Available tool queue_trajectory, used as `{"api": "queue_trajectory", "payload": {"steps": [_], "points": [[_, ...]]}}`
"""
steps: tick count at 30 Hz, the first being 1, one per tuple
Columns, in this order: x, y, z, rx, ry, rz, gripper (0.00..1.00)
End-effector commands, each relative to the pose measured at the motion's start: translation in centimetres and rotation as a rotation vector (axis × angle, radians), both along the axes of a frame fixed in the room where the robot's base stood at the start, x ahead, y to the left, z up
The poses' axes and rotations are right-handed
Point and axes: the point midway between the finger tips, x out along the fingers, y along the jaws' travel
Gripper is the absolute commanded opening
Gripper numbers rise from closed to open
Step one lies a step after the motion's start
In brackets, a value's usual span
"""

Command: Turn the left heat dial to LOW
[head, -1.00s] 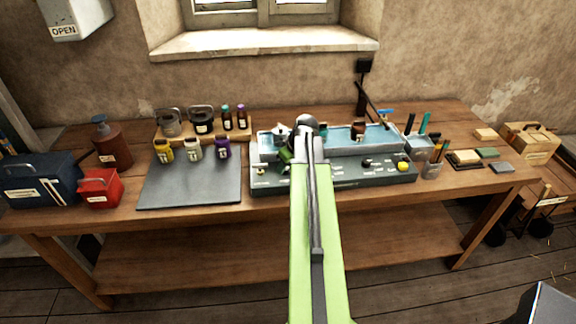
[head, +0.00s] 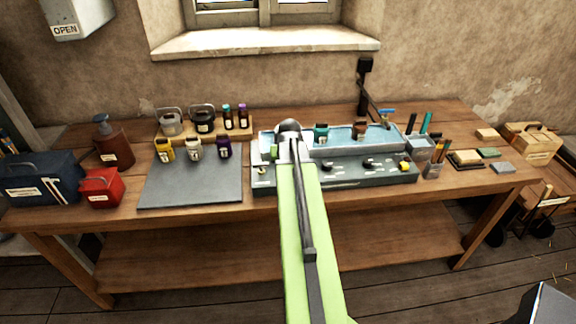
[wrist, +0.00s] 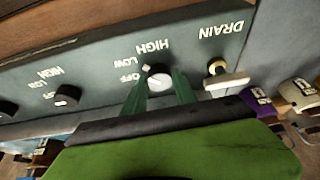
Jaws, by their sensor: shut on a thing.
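The left heat dial (wrist: 158,80) is a small dark knob with a pale face on the grey-green panel. The wrist view shows it upside down, with OFF, LOW and HIGH printed around it. My gripper (wrist: 158,86) has its two green fingers on either side of the dial, shut on it. A small pale mark on the dial's upper left seems to face the LOW label, but it is too small to be sure. In the head view my arm hides this dial and my fingertips.
The drain knob (wrist: 217,68) is beside the dial, with a pale tag. Another dial (wrist: 67,95) is on the other side; it shows in the head view (head: 327,167). The water trough (head: 345,139) with jars is behind the panel. A grey mat (head: 190,185) lies left.

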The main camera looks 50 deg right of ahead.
Motion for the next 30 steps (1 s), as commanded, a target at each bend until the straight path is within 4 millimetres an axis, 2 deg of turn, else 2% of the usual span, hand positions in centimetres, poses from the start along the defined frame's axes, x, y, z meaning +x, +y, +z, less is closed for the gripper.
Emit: {"api": "queue_trajectory", "payload": {"steps": [14,15,20,30], "points": [[-0.09,-0.07,-0.03,0.001,0.002,-0.019,0.0],[-0.09,-0.07,-0.03,0.001,0.002,-0.019,0.35],[-0.07,-0.06,-0.03,0.0,0.001,-0.019,0.55],[-0.07,0.01,0.19,0.0,0.001,-0.017,0.55]]}}
